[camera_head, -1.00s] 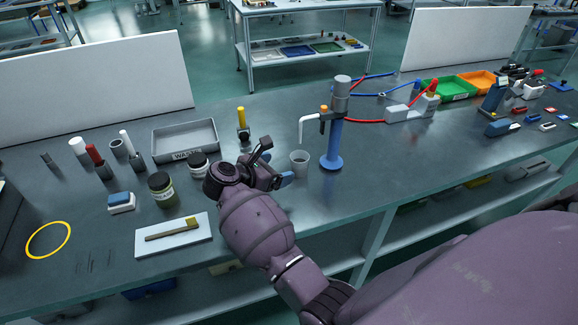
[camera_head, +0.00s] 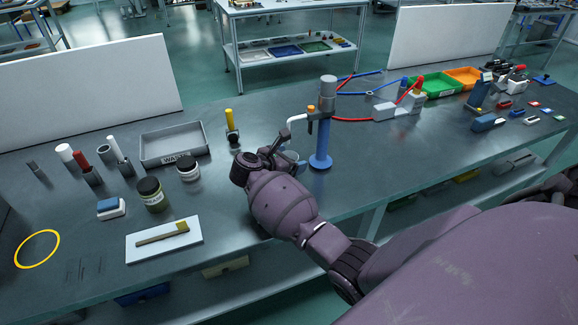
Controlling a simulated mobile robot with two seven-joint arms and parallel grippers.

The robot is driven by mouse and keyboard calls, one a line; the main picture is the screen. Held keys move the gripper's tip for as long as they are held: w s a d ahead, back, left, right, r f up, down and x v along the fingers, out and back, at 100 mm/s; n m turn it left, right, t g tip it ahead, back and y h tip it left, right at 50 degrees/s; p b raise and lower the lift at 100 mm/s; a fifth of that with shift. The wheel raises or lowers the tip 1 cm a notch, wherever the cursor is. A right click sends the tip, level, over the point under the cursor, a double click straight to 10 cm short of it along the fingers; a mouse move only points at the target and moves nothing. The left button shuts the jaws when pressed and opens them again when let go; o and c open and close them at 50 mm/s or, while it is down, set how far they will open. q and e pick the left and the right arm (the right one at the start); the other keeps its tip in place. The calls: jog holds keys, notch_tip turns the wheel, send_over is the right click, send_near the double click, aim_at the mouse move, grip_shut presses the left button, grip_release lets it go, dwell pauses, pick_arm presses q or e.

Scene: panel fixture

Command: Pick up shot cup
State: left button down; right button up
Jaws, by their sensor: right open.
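The shot cup (camera_head: 291,155) is a small light-grey cup beneath the spout of a blue dispenser stand (camera_head: 321,145). It is partly hidden behind my right gripper. My right gripper (camera_head: 288,150) is open at the cup, with one dark finger at its far left side and a blue-tipped finger near its lower right. I cannot tell whether the fingers touch the cup. My left gripper is not in view.
A brush (camera_head: 163,233) lies on a white board (camera_head: 190,241). Red and blue hoses (camera_head: 352,119) run right of the stand.

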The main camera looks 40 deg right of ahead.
jog(key=shift+d+f, duration=0.1)
jog(key=c, duration=1.1)
jog(key=shift+o, duration=0.2)
